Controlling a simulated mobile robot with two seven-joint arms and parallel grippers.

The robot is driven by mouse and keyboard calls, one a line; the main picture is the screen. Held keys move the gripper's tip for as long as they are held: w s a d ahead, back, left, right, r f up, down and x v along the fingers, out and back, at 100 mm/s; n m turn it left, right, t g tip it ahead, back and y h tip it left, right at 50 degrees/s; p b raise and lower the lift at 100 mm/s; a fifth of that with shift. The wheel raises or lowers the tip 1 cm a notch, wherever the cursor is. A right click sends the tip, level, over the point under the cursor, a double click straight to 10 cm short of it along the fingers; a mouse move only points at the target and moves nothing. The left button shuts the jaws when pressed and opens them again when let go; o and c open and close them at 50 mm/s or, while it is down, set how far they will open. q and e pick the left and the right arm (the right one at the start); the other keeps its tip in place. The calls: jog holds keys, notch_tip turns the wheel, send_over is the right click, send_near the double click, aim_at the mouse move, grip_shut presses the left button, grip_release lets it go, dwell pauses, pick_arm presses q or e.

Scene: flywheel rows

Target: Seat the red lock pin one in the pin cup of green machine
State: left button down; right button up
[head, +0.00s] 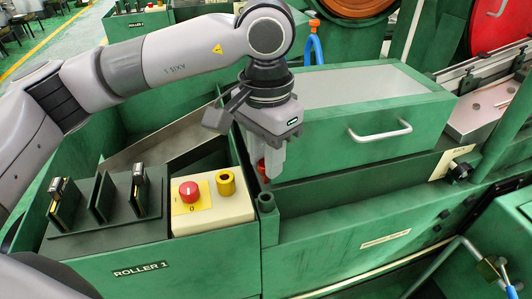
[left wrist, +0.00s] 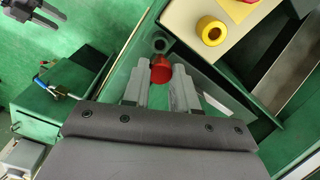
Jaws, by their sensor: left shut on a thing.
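My left gripper (head: 272,172) points down and is shut on the red lock pin (head: 262,169). In the left wrist view the red pin (left wrist: 161,69) shows between the two pale fingers, with its round red end in sight. In the left wrist view the cup (left wrist: 160,44) is a dark ring just beyond the pin. The pin is close to the cup and appears apart from it; how its lower end lines up is hidden.
A control box (head: 213,207) with a red button (head: 189,191) and a yellow ring (head: 226,182) stands left of the cup. Behind the gripper is a green drawer (head: 385,110) with a handle. A lever with a blue grip (head: 510,291) is at lower right.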

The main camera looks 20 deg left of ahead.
aim_at(266, 182)
jog(key=shift+r, duration=0.1)
pick_arm(q)
jog(key=shift+f+b, duration=0.35)
pick_arm(e)
jog(key=shift+w+a, duration=0.1)
jog(key=shift+a, duration=0.15)
pick_arm(q)
jog(key=shift+f+b, duration=0.65)
jog(key=shift+f, duration=0.05)
pick_arm(e)
jog(key=shift+f, duration=0.55)
pick_arm(q)
jog(key=shift+f+b, duration=0.5)
jog(key=shift+f, duration=0.05)
pick_arm(e)
jog(key=shift+w+a+f, duration=0.1)
jog(key=shift+w+f, duration=0.05)
jog(key=shift+f, duration=0.05)
pick_arm(q)
jog(key=shift+f+b, duration=1.45)
jog(key=shift+f, duration=0.1)
pick_arm(e)
jog(key=shift+a+f, duration=0.15)
jog(key=shift+f, duration=1.15)
pick_arm(q)
jog(key=c, duration=0.8)
grip_release()
